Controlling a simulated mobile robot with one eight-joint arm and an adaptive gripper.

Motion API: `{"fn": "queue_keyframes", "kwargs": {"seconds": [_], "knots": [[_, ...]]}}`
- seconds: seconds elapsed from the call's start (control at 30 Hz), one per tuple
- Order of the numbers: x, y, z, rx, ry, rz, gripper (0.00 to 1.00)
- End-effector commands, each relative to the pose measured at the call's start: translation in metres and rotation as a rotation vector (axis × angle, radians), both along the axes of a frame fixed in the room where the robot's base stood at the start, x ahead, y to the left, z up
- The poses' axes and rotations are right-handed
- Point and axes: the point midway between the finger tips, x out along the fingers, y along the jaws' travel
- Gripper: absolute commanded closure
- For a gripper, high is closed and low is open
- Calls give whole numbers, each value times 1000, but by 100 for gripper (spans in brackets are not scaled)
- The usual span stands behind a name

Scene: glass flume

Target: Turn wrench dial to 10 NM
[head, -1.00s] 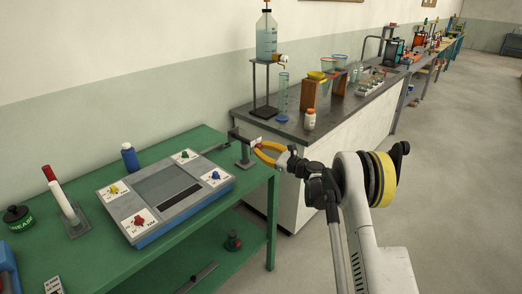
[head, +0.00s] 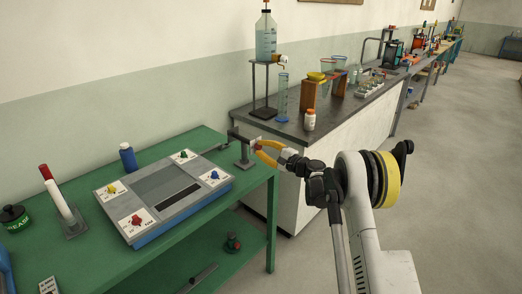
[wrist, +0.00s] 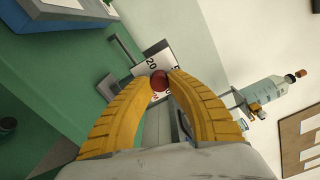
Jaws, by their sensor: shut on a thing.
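The wrench's dial is a small white plate (wrist: 151,60) with black numbers, on a stand (head: 245,162) at the right end of the green bench. A dark bar (head: 236,137) reaches left from it. In the wrist view, "20" reads clearly and another number is partly hidden by a finger. A round dark red knob (wrist: 159,81) sits at the plate's edge. My gripper (head: 258,150) has its yellow fingertips closed on both sides of the red knob, as the wrist view (wrist: 160,84) shows. The knob's pointer and the 10 mark cannot be made out.
A grey panel (head: 165,190) with several coloured knobs lies on the green bench (head: 215,148), with a blue bottle (head: 128,157) behind it. A dark-topped lab bench (head: 290,127) with glassware stands just beyond. The floor at right is clear.

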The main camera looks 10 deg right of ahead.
Motion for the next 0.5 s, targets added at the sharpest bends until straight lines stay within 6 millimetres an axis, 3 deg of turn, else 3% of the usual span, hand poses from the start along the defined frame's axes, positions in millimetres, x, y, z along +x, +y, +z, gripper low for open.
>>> {"fn": "queue_keyframes", "kwargs": {"seconds": [0.5], "knots": [[0, 0, 1, -354, -257, 0, 100]]}}
